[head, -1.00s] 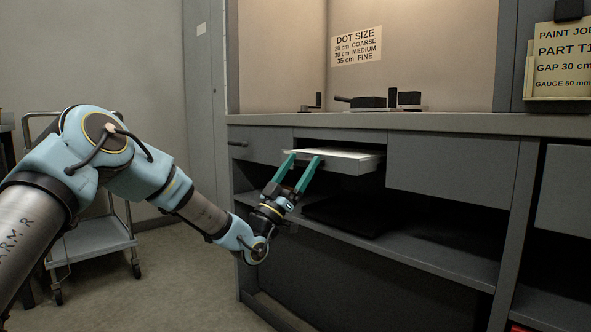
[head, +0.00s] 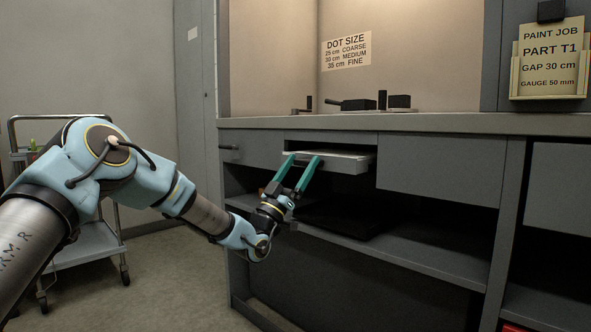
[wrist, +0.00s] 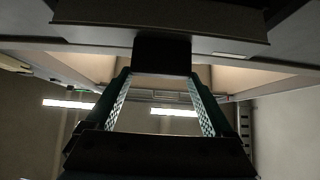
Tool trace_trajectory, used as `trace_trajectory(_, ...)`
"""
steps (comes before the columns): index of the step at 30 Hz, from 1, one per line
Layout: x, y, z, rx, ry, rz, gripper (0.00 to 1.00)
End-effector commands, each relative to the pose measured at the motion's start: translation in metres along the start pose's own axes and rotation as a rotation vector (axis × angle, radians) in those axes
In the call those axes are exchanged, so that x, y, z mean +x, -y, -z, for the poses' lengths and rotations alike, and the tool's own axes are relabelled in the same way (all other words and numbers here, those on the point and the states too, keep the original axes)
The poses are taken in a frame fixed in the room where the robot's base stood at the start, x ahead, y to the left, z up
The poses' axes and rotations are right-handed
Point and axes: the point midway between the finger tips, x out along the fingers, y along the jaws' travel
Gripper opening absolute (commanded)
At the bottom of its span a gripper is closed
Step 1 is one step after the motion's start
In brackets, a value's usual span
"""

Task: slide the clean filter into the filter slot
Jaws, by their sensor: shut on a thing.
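The clean filter (head: 346,155) is a flat panel with a white top and a grey front edge. In the head view it lies level in the filter slot (head: 300,140), an opening under the counter, and its front part sticks out. My gripper (head: 304,156) is at its front, fingers pointing up and toward the cabinet. The wrist view shows the gripper (wrist: 161,75) shut on a dark block at the panel's front, seemingly its handle. The filter's grey front (wrist: 160,22) spans the top of that view. The filter's rear part is hidden inside the cabinet.
Grey drawer fronts flank the slot, one at left (head: 250,146) and one at right (head: 440,168). An open shelf (head: 400,250) lies below with a dark flat thing on it. Dark blocks (head: 360,104) stand on the counter. A cart (head: 85,245) stands at left; floor between is clear.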

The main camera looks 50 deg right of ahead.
Motion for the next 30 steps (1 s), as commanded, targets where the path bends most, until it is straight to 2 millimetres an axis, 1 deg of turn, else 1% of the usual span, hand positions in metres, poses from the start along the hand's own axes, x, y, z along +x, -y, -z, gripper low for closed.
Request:
trace_trajectory(6,0.007,0.0,-0.007,0.0,-0.001,0.0,0.0)
trace_trajectory(18,0.008,0.0,-0.008,0.0,-0.001,0.0,0.0)
trace_trajectory(30,0.023,-0.001,-0.024,0.0,-0.002,-0.001,0.0)
